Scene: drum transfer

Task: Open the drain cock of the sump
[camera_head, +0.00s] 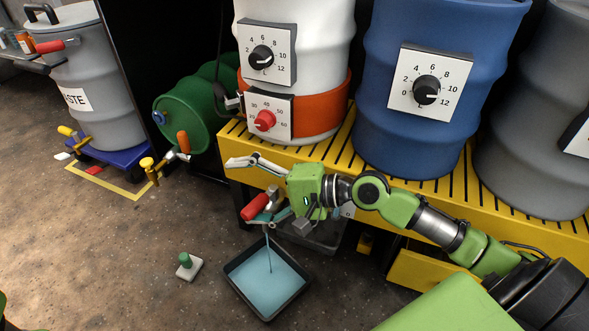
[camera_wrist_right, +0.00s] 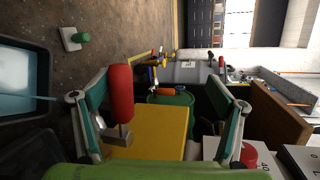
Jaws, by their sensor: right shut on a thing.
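The yellow sump (camera_head: 340,155) carries large drums. Its drain cock has a red handle (camera_head: 255,207) at the front left corner, pointing sideways to the left. A thin blue stream falls from the cock into a dark square tray (camera_head: 240,290) of blue liquid on the floor. My right gripper (camera_head: 245,191) is at the cock, shut on the red handle. The red handle (camera_wrist_right: 121,92) lies against one finger in the right wrist view, and the fingers look far apart there. The sump's yellow side (camera_wrist_right: 150,135) shows between them. My left gripper is out of view.
A green-knobbed white block (camera_head: 188,267) lies on the floor left of the tray. A green drum (camera_head: 185,118) with an orange-handled tap lies left of the sump. A grey waste drum (camera_head: 95,90) stands on a blue dolly farther left.

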